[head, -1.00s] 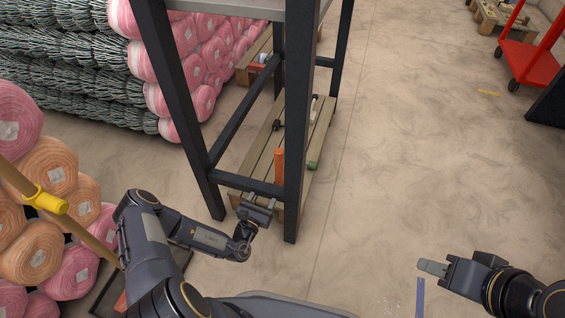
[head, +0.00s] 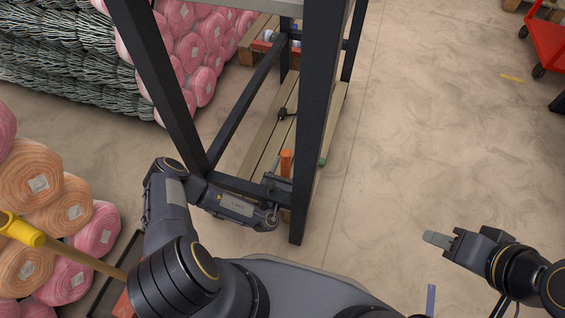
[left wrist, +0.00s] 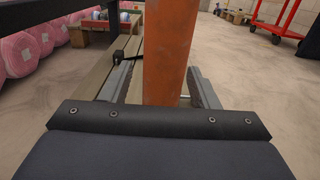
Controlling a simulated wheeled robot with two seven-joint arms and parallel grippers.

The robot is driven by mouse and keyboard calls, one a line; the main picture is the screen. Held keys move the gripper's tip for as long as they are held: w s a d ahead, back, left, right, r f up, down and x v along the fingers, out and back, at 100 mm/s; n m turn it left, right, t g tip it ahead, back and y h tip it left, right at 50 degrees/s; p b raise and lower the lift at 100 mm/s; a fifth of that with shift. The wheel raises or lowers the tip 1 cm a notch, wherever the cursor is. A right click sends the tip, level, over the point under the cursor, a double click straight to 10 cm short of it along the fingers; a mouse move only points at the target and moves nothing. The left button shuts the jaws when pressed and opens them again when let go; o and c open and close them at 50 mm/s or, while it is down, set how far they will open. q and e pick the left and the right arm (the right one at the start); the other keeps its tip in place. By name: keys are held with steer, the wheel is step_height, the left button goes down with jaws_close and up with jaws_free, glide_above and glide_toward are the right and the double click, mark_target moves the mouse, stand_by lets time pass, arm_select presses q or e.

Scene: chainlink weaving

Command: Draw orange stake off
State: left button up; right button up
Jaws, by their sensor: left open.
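The orange stake (head: 286,160) stands upright at the near end of the low wooden slatted shelf (head: 261,140), inside the dark metal frame. My left gripper (head: 283,180) reaches in low between the frame's posts, right at the stake. In the left wrist view the stake (left wrist: 168,50) rises between the two grey fingers of the left gripper (left wrist: 160,78). The fingers are apart, one on each side of it, with a gap visible at the left. The stake's lower end is hidden behind the gripper. My right gripper (head: 437,239) hangs over bare floor; its finger gap does not show.
A dark front post (head: 309,130) stands just right of the left gripper, and a crossbar (head: 240,183) runs beside it. Pink rolls (head: 190,45) are stacked behind the frame, and orange rolls (head: 65,210) at left. The floor at right is clear up to a red cart (head: 550,40).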

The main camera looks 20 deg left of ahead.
mark_target(285, 154)
arm_select(q)
steer(key=shift+w+d+r, duration=0.1)
steer(key=shift+w, duration=0.35)
arm_select(e)
steer(key=shift+w+a+f, duration=0.15)
steer(key=shift+w+a, duration=0.05)
steer(key=shift+w, duration=0.05)
